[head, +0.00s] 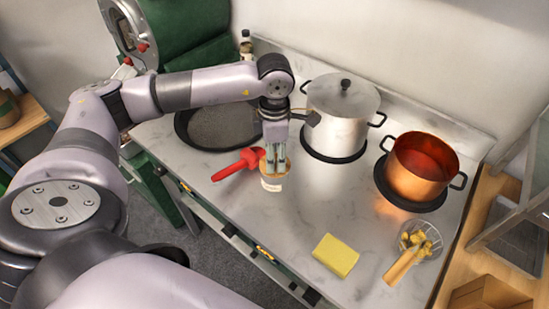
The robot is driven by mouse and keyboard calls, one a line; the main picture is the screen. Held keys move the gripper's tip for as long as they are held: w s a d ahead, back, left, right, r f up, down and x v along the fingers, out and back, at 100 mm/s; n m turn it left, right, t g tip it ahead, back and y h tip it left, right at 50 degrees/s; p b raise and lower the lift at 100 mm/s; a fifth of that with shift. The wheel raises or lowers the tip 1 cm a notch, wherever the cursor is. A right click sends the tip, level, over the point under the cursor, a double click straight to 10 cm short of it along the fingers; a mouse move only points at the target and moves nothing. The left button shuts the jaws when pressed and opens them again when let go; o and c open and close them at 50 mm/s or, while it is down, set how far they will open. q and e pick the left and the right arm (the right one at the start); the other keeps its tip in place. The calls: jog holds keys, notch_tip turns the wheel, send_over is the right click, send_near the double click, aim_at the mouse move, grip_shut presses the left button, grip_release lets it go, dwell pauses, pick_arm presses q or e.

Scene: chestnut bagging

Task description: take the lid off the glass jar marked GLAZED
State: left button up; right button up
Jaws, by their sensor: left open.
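A small glass jar (272,184) with a pale label and a tan lid (275,168) stands on the marble counter near its front edge, left of the middle. The lid appears to be on the jar. The label is too small to read, so I cannot tell if it says GLAZED. My left gripper (275,160) points down over the jar, with its open fingers at the lid. I cannot tell whether the fingers touch it. My right gripper is not in view.
A red-handled tool (236,166) lies close beside the jar on the left. A dark pan (215,125), a lidded steel pot (338,122) and a copper pot (418,168) stand behind. A yellow sponge (336,255) and a strainer (405,258) lie to the right. The counter (315,205) between is clear.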

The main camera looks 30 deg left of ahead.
pick_arm(q)
jog(key=shift+f, duration=0.15)
jog(key=shift+c, duration=0.3)
grip_shut()
